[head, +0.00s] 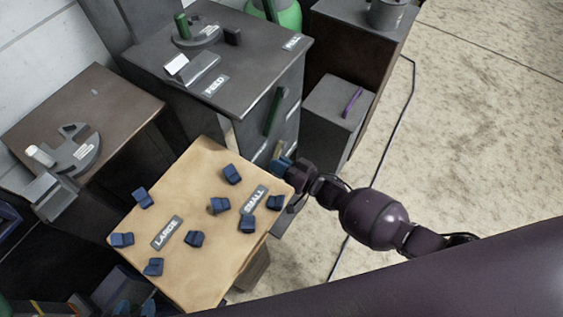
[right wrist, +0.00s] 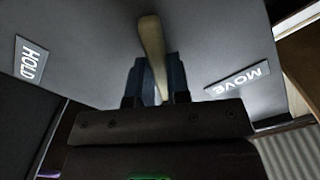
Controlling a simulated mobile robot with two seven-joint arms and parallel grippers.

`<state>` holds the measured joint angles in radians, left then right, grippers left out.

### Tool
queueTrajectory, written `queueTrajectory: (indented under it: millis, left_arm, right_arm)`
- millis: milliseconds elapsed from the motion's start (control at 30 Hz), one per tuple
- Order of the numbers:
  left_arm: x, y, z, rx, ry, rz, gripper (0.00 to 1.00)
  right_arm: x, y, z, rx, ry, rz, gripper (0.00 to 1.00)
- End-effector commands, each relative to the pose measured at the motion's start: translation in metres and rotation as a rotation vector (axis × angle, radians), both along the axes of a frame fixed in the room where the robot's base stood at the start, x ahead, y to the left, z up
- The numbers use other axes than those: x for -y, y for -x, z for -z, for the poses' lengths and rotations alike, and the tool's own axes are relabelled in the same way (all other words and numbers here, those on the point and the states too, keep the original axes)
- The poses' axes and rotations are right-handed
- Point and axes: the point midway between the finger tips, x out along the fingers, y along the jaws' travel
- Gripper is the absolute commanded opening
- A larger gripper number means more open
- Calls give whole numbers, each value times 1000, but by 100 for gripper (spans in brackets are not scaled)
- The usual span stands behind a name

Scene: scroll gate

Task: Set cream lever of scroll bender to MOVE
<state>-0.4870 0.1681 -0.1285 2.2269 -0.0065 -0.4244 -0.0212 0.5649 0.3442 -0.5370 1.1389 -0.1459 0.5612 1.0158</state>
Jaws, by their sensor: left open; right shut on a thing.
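The cream lever (right wrist: 151,45) stands out from a grey panel (right wrist: 205,45) in the right wrist view, between a HOLD label (right wrist: 31,60) on the left and a MOVE label (right wrist: 237,80) on the right. My right gripper (right wrist: 160,85) is shut on the lever, with one blue finger on each side. In the head view, my right gripper (head: 282,164) is at the side of the grey cabinet (head: 245,85), where a small part of the cream lever (head: 278,149) shows. The lever's lower part is hidden by the gripper. I do not see my left gripper.
A wooden table (head: 205,265) with several blue blocks and LARGE and SMALL labels stands close to my right gripper. A green lever (head: 273,111) is higher on the cabinet side. A grey box with a purple bar (head: 352,101) stands behind. Open floor (head: 480,130) lies to the right.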

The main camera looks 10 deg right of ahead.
Motion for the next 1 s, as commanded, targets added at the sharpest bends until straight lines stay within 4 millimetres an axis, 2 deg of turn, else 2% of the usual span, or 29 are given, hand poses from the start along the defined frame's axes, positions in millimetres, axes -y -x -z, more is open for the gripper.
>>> queueTrajectory:
  millis: [600, 633, 767, 1000]
  left_arm:
    - [0, -2, 0, 2, 2, -2, 43]
    - [0, -2, 0, 2, 2, -2, 43]
    - [0, -2, 0, 3, 3, -2, 43]
    - [0, -3, -1, 3, 3, -2, 43]
  right_arm:
    - [-1, 2, 0, -32, -29, 1, 0]
    - [-1, 2, 0, -32, -30, 1, 21]
    - [-1, 2, 0, -31, -29, 0, 41]
    - [-1, 2, -1, -27, -28, 0, 43]
